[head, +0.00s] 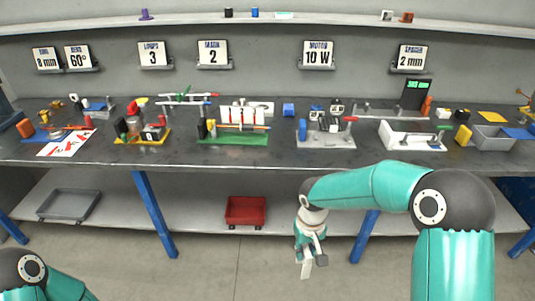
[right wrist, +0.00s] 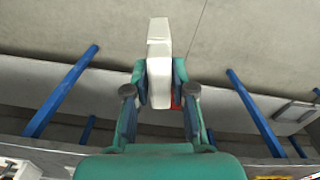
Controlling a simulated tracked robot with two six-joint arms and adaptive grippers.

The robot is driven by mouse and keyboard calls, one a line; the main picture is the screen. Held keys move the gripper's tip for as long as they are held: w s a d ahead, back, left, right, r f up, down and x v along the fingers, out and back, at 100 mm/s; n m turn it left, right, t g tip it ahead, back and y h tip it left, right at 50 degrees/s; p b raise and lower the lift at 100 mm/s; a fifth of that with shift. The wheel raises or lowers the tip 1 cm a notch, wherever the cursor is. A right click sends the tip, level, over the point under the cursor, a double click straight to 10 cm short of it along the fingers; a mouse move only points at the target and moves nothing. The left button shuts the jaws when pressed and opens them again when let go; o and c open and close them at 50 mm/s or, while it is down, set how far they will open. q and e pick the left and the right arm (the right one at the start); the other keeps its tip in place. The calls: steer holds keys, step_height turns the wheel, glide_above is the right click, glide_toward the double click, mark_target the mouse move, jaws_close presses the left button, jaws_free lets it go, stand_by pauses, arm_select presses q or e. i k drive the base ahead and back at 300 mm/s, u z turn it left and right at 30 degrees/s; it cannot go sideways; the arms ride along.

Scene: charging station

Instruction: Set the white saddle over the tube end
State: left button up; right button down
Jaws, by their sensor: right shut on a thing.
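My right gripper (head: 309,258) hangs in front of the bench, below the top's front edge, pointing down. It is shut on a white piece (head: 305,270), which looks like the white saddle. In the right wrist view the white piece (right wrist: 159,38) sits between the two fingers and sticks out past their tips, touching nothing else. A thin rod or tube (head: 243,127) lies along a green board (head: 232,139) on the bench, with white upright blocks (head: 240,114) behind it. I cannot tell which end is the tube end. My left gripper is out of view; only its arm shows at bottom left.
The dark bench top (head: 183,151) carries several fixtures, including a yellow-based one (head: 142,139), a grey one (head: 326,141) and a white one (head: 411,139). A red bin (head: 246,211) and a grey tray (head: 68,205) stand on the lower shelf. Blue legs (head: 154,214) support the bench.

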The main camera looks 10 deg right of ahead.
mark_target(262, 138)
steer(key=z, duration=0.05)
steer(key=k, duration=0.25)
steer(key=u, duration=0.45)
steer(key=i, duration=1.5)
steer(key=z, duration=0.4)
